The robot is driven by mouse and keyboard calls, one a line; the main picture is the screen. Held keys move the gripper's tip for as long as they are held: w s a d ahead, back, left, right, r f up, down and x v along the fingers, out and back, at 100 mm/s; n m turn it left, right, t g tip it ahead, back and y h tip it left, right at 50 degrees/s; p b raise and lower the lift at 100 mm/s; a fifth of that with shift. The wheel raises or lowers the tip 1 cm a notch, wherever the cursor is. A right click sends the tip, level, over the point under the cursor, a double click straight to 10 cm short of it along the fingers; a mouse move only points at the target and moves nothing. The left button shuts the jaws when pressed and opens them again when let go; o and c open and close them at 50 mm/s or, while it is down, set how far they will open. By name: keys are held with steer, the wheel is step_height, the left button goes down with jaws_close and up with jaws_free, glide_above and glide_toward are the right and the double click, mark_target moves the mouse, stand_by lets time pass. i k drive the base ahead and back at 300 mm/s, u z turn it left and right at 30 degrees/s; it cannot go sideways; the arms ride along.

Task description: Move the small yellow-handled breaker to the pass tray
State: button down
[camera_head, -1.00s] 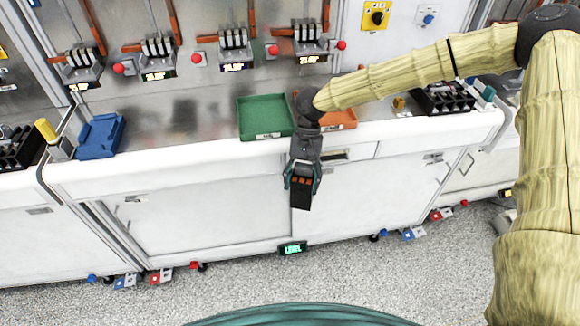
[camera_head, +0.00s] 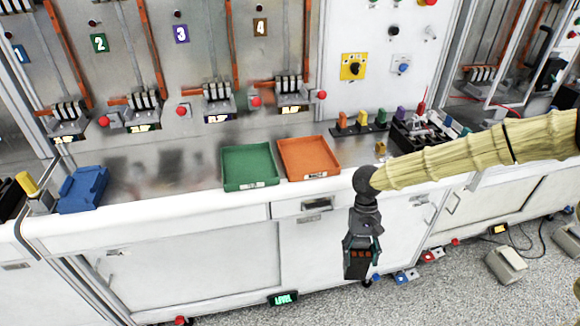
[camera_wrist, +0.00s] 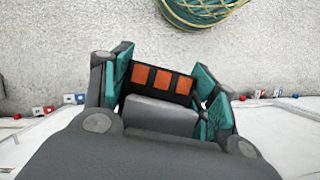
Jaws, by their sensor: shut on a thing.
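My gripper (camera_head: 361,258) hangs in front of the counter's front face, below the worktop and to the right of the trays. It is shut on a black block (camera_head: 357,266) with orange squares on one face. In the wrist view the block (camera_wrist: 160,82) sits between the teal finger pads; no yellow handle shows on it. A green tray (camera_head: 248,183) and an orange tray (camera_head: 309,175) stand side by side on the counter, both looking empty. Their labels are too small to read. A small yellow piece (camera_head: 380,148) stands on the counter right of the orange tray.
A blue holder (camera_head: 84,190) stands left on the counter. A rack with coloured handles (camera_head: 361,122) and a black multi-slot unit (camera_head: 418,132) stand at the back right. Lever switches line the back panel. The worktop between the blue holder and green tray is clear.

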mark_target(248, 164)
steer(key=z, duration=1.75)
steer(key=k, duration=0.85)
steer(key=u, duration=1.75)
steer(key=i, duration=0.5)
steer(key=z, duration=0.1)
